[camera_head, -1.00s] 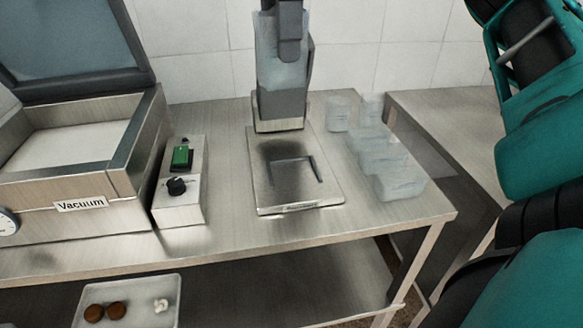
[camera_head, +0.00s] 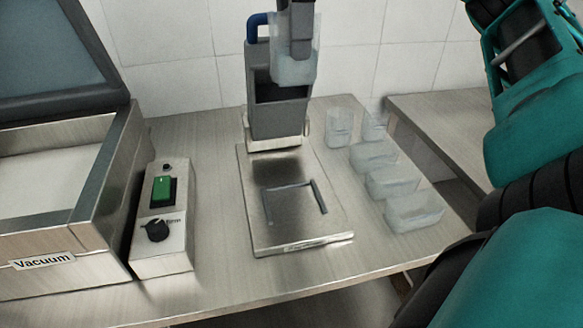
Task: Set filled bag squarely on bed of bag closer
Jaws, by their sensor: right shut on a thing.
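The bag closer (camera_head: 277,108) is a grey upright head with a blue part at its top left. Its flat metal bed (camera_head: 262,232) reaches toward me and carries a thin dark angled guide (camera_head: 322,200). My right gripper (camera_head: 301,45) comes in at the top edge, shut on a clear bag (camera_head: 292,70) with pale bluish contents low in it. The bag hangs upright, apart from the bed, and overlaps the top of the closer's head in this view. The gripper hides part of the bag. My left gripper is out of view.
The vacuum machine (camera_head: 60,225) stands at the left with its lid up. Beside it is a control box (camera_head: 160,262) with a green switch and black knob. The bed is bare apart from the guide.

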